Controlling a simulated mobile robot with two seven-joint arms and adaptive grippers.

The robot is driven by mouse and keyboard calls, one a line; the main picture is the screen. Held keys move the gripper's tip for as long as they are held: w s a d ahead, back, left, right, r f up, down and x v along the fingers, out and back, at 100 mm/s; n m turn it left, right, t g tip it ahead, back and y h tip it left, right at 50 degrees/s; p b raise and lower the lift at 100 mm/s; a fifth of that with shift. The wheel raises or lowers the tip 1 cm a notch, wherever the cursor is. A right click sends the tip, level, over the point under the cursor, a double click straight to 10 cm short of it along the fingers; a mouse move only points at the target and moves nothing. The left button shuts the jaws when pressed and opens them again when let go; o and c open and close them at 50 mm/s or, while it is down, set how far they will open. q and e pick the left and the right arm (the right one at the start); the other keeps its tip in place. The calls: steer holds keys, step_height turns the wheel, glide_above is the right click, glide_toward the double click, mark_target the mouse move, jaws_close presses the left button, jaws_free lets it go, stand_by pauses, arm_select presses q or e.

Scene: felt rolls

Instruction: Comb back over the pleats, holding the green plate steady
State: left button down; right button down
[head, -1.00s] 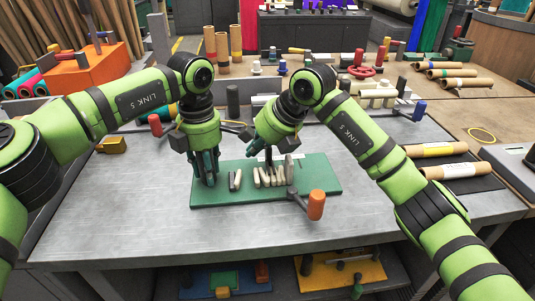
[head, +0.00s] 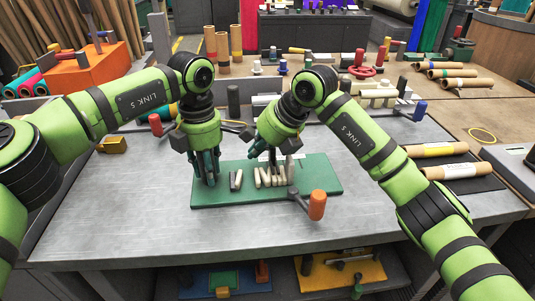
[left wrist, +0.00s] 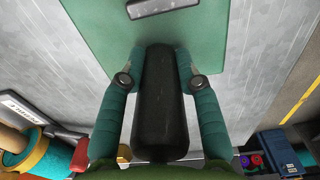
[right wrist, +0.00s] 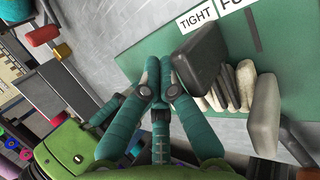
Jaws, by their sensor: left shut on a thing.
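The green plate (head: 222,197) lies flat on the grey table; the left wrist view shows its near edge (left wrist: 95,30). My left gripper (head: 208,178) is shut around an upright dark cylindrical post (left wrist: 160,100) at the plate's left end. Several cream pleats (head: 268,179) stand close together mid-plate and also show in the right wrist view (right wrist: 240,90). My right gripper (right wrist: 160,72) is above the plate behind the pleats. Its fingertips are together, beside a dark grey block (right wrist: 200,55); I cannot tell whether they touch it. No comb is clearly recognisable.
Cardboard rolls (head: 452,171) lie on a dark mat at right. The table's front is clear.

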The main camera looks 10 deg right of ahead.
mark_target(297, 164)
arm_select(q)
steer(key=shift+w+a+r, duration=0.1)
steer(key=shift+w+a, duration=0.05)
arm_select(e)
steer(key=shift+d+f, duration=0.15)
steer(key=shift+d, duration=1.45)
steer(key=shift+d+f, duration=0.15)
steer(key=shift+d, duration=1.5)
steer(key=shift+d+f, duration=0.15)
steer(key=shift+d, duration=1.45)
steer(key=shift+a, duration=0.15)
steer(key=shift+r, duration=0.1)
steer(key=shift+r, duration=0.2)
steer(key=shift+w+a+r, duration=0.1)
steer(key=shift+r, duration=1.65)
arm_select(q)
steer(key=shift+d+f, duration=0.2)
arm_select(e)
steer(key=shift+a+r, duration=0.25)
steer(key=shift+r, duration=0.65)
steer(key=shift+a+r, duration=0.25)
steer(key=shift+r, duration=0.6)
